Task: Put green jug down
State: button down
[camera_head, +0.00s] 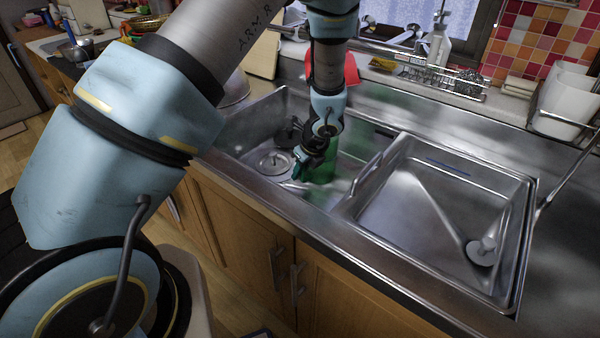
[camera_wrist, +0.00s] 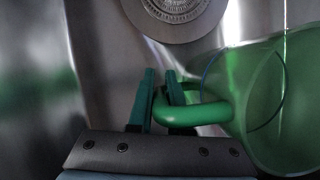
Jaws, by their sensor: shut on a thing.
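The green jug (camera_head: 324,164) is translucent and stands out behind my gripper (camera_head: 303,169) at the left sink basin. In the wrist view the jug (camera_wrist: 288,110) fills the right side, and its solid green handle (camera_wrist: 195,111) reaches left toward my gripper (camera_wrist: 160,98). The fingers are shut on the handle. The jug's base is partly hidden by my gripper and wrist in the head view, so I cannot tell whether it touches the basin floor.
The left basin has a round drain (camera_head: 274,162), also large in the wrist view (camera_wrist: 178,8). White containers (camera_head: 562,100) stand at the back right. A soap bottle (camera_head: 438,42) stands behind.

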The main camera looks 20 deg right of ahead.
jog(key=shift+f, duration=0.3)
jog(key=shift+f, duration=0.15)
jog(key=c, duration=0.8)
grip_release()
jog(key=shift+c, duration=0.2)
